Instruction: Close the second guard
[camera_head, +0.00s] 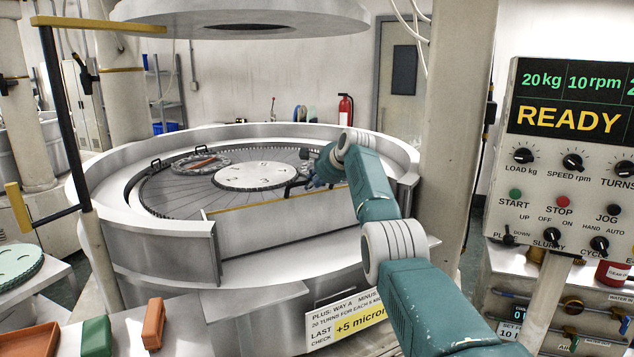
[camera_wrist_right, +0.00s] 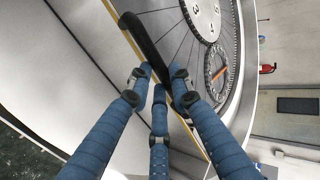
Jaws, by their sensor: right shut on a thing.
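The lapping machine's ring wall (camera_head: 160,249) has a gap at the front. A pale guard panel with a yellow top edge (camera_head: 262,204) spans this gap. Its left end is near the cut end of the wall; my right arm hides its right part. My right gripper (camera_head: 306,181) is at the panel's inner side, above the slotted plate. In the right wrist view, my right gripper's blue fingers (camera_wrist_right: 160,95) are closed around a black bar handle (camera_wrist_right: 145,42) beside the yellow edge (camera_wrist_right: 128,42). I cannot tell whether the panel is fully seated. My left gripper is out of view.
A yellow and black frame (camera_head: 62,115) stands at left. A control panel (camera_head: 560,165) reading READY stands at right. A raised round plate (camera_head: 240,14) hangs above the machine. An orange block (camera_head: 153,323) and a green block (camera_head: 96,336) lie on the front left bench.

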